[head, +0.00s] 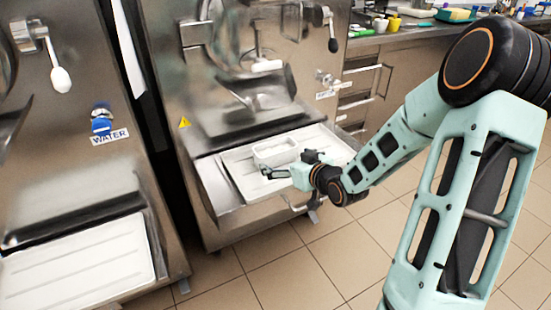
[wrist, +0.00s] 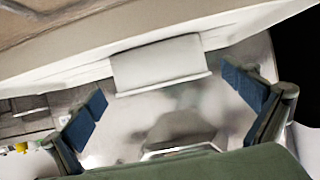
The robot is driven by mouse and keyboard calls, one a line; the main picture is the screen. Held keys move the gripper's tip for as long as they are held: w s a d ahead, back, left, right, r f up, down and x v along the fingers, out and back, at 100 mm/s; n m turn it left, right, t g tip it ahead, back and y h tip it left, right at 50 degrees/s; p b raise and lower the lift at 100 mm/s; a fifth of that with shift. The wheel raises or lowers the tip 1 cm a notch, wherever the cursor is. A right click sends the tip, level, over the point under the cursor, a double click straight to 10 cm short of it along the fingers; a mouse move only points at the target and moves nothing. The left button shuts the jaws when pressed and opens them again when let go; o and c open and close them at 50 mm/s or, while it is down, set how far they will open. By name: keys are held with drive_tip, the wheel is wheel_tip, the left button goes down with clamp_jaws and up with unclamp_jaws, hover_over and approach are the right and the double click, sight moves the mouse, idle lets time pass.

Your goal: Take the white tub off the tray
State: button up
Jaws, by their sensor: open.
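The white tub (head: 264,158) is a small open rectangular container. It sits on the white tray (head: 238,170) in front of the middle freezer. My gripper (head: 290,165) is just on the near side of the tub, low over the tray, its fingers apart. In the wrist view my gripper (wrist: 166,92) shows two blue-padded fingers spread wide with nothing held between them. A pale wall with a short white ledge (wrist: 160,65) lies ahead of the fingers; I cannot tell whether it is the tub. Part of the tub's near side is hidden by my gripper.
The freezer's front and spout (head: 262,92) rise behind the tray. A second freezer with a white tray (head: 80,262) stands at left. A counter with yellow cups (head: 393,23) and other items is at back right. The tiled floor (head: 300,278) in front is clear.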

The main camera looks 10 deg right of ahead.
sight(280, 157)
drive_tip(key=b+x, duration=0.1)
drive_tip(key=x, duration=0.1)
drive_tip(key=b+x, duration=0.1)
drive_tip(key=x, duration=0.2)
drive_tip(key=shift+d+f, duration=0.1)
drive_tip(key=shift+f, duration=0.15)
drive_tip(key=shift+w, duration=0.3)
drive_tip(key=c, duration=1)
